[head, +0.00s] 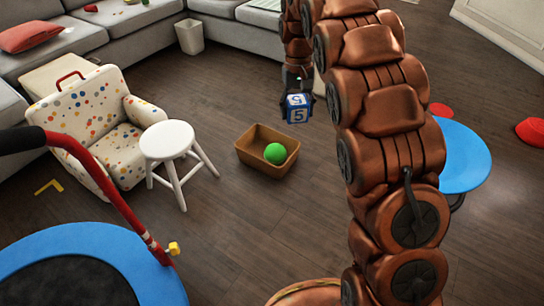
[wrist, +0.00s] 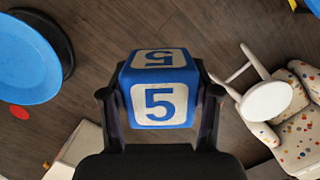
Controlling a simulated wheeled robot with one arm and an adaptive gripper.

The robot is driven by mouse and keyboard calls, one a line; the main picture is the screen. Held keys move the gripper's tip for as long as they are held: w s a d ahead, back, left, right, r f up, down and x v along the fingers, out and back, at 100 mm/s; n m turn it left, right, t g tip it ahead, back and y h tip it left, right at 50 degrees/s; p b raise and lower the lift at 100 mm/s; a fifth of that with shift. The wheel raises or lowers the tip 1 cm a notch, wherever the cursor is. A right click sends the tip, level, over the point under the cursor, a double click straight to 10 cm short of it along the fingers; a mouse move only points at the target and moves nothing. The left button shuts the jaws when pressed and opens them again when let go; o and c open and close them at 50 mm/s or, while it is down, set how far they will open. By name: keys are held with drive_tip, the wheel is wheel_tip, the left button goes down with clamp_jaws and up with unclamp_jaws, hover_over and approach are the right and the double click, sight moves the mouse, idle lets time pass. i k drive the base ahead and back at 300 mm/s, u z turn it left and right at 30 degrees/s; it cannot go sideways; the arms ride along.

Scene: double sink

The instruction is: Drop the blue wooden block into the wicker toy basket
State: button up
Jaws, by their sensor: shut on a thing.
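The blue wooden block (head: 298,108) has white faces with a number 5 and is held in the air by my gripper (head: 297,98). In the wrist view the block (wrist: 160,92) sits between the two dark fingers of my gripper (wrist: 160,105), which touch its left and right sides. The brown wicker toy basket (head: 255,168) stands on the floor in the head view, lower in the picture and to the left of the block. A green ball (head: 275,153) lies inside it. The basket cannot be made out in the wrist view.
A white stool (head: 168,140) and a dotted armchair (head: 95,115) stand left of the basket. A blue trampoline (head: 40,250) is at the front left. A round blue-topped piece (head: 462,155) is to the right, behind my arm. Wooden floor around the basket is clear.

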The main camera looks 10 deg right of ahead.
sight(256, 154)
drive_tip(key=u, duration=0.05)
drive_tip(key=k, duration=0.45)
drive_tip(key=z, duration=0.7)
drive_tip(key=i, duration=1.25)
drive_tip(key=u, duration=0.5)
drive_tip(key=i, duration=0.8)
drive_tip(key=u, duration=1.1)
drive_tip(key=i, duration=0.3)
drive_tip(key=u, duration=0.3)
